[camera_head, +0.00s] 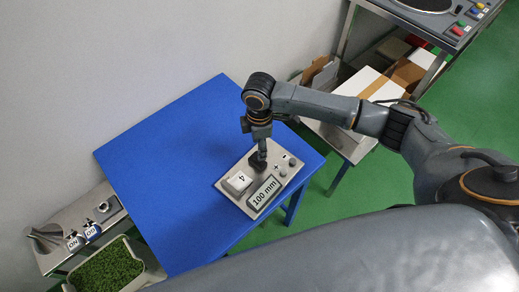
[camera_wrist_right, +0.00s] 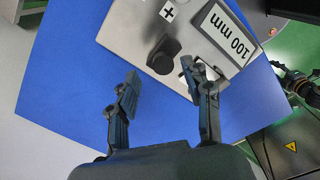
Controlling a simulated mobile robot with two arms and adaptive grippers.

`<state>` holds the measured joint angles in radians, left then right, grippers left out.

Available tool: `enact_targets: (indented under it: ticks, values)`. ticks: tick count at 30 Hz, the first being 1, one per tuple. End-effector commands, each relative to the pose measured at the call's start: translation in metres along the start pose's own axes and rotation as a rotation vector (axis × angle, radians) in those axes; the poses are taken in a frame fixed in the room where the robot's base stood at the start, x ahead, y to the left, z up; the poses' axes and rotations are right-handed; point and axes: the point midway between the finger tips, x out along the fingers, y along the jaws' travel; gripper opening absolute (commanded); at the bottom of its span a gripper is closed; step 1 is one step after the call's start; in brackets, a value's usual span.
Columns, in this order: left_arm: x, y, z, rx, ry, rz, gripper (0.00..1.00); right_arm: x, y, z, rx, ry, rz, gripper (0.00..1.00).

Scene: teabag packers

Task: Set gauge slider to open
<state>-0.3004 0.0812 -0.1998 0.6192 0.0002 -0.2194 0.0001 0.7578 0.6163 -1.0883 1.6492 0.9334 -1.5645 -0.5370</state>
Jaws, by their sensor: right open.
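A grey gauge panel (camera_head: 226,187) lies on the blue table, with a display (camera_head: 264,192) reading 100 mm. It also shows in the right wrist view (camera_wrist_right: 128,28), with its display (camera_wrist_right: 224,35). A black knob (camera_wrist_right: 163,54), likely the slider, stands on the panel; in the head view the gripper covers it. My right gripper (camera_head: 258,162) is over the panel, pointing down. In the wrist view its fingers (camera_wrist_right: 160,82) are apart and empty, with the knob just beyond the gap between the tips. I cannot tell any contact. My left gripper is out of view.
The blue table (camera_head: 165,160) is otherwise clear. A metal bench (camera_head: 55,255) and a green-filled tray (camera_head: 105,268) stand at lower left; boxes (camera_head: 365,82) stand behind my right arm.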

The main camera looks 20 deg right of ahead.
Motion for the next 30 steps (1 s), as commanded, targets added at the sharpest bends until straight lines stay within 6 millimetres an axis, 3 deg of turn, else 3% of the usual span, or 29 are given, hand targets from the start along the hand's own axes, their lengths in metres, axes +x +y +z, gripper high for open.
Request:
enact_targets:
  ticks: [6,12,30]
  values:
    - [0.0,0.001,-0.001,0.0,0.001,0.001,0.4,-0.048,0.002,0.001,0.0,0.001,0.005,0.5]
    - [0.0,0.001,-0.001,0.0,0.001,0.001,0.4,-0.074,0.001,0.001,0.002,0.0,0.002,0.5]
    - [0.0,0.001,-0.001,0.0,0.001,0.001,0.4,-0.081,0.001,0.002,0.002,-0.001,0.001,0.5]
